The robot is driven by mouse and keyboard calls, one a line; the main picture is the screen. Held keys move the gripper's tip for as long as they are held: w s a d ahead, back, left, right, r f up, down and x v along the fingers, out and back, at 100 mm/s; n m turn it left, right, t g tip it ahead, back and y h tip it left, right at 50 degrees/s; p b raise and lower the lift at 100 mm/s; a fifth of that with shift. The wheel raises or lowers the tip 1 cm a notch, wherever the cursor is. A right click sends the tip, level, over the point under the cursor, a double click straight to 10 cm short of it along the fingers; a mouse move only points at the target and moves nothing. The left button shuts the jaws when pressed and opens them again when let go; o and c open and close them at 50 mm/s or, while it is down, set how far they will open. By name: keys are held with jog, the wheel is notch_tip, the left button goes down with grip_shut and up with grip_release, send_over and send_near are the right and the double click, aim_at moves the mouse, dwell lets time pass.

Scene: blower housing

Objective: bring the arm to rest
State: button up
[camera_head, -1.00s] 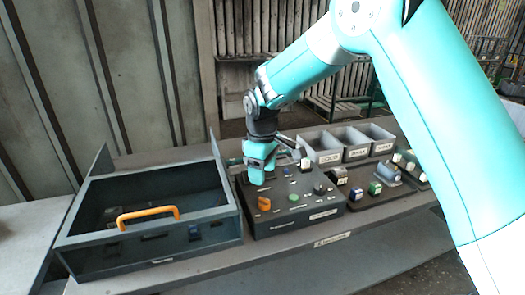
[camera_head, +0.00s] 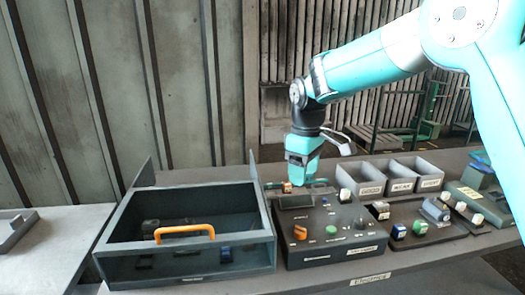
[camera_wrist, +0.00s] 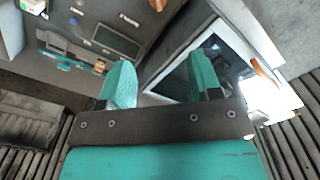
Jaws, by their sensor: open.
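My gripper (camera_head: 302,180) hangs from the teal arm, pointing down, above the back left part of the dark control box (camera_head: 340,252). In the wrist view my gripper (camera_wrist: 160,84) shows two teal fingers spread apart with nothing between them. The control box has an orange knob (camera_head: 299,232), a green button (camera_head: 331,230) and other small controls on its top. I cannot tell from the head view how far the fingertips are above the box.
A dark open-topped housing (camera_head: 185,262) with an orange handle (camera_head: 184,233) stands left of the box. Grey bins (camera_head: 362,179) stand at the back right. Small parts lie on a dark tray (camera_head: 420,240) at right. A slatted wall is behind.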

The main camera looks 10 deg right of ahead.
jog(key=s+a+r+m+y, duration=0.1)
jog(key=s+a+y, duration=0.1)
jog(key=s, duration=1.3)
jog(key=s+a+r+m+y, duration=0.1)
jog(key=s+a+r+y, duration=0.1)
jog(key=s, duration=1.4)
